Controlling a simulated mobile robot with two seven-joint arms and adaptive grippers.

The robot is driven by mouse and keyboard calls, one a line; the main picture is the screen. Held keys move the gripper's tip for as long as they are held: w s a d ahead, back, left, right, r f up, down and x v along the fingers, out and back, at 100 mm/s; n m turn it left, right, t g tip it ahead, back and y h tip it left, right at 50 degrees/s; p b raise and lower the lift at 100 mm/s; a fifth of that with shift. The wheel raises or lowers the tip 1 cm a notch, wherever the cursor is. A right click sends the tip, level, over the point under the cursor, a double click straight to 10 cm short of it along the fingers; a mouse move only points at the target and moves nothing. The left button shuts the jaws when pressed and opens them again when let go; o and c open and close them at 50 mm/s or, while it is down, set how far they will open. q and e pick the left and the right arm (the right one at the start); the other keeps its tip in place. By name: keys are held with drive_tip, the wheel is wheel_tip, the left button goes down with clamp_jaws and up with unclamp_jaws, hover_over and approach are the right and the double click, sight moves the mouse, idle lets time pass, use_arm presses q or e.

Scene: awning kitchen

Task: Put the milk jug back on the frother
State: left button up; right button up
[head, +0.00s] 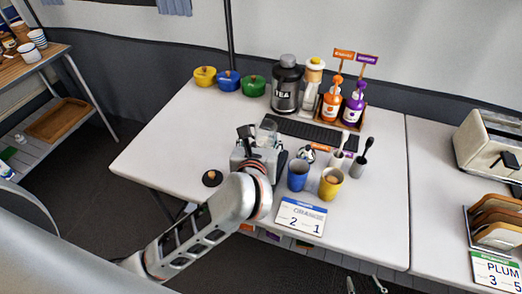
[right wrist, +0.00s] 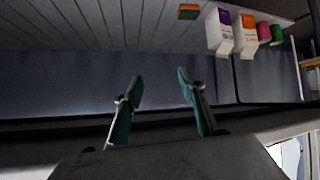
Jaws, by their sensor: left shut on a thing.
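My left gripper (head: 260,145) is over the middle of the white table, shut on a pale, clear vessel (head: 268,137) that looks like the milk jug. The wrist and fingers hide much of it, and I cannot tell whether its bottom touches the table. A round black disc with an orange centre (head: 212,178) lies on the table, left of the left gripper. It may be the frother base, but it is too small to be sure. My right gripper (right wrist: 160,85) is open and empty, away from the table objects. Its teal fingertips also show low in the head view (head: 366,286).
A black tray (head: 300,132), tea canister (head: 286,85) and syrup bottles (head: 353,105) are behind.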

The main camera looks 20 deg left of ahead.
use_arm(q)
wheel_tip(320, 180, down, 4)
drive_tip(key=shift+r+b, duration=0.15)
drive_tip(key=shift+b, duration=0.2)
drive_tip(key=shift+f, duration=0.45)
drive_tip(key=o, duration=1.3)
drive_tip(key=shift+c, duration=0.2)
drive_tip(key=shift+r, duration=0.1)
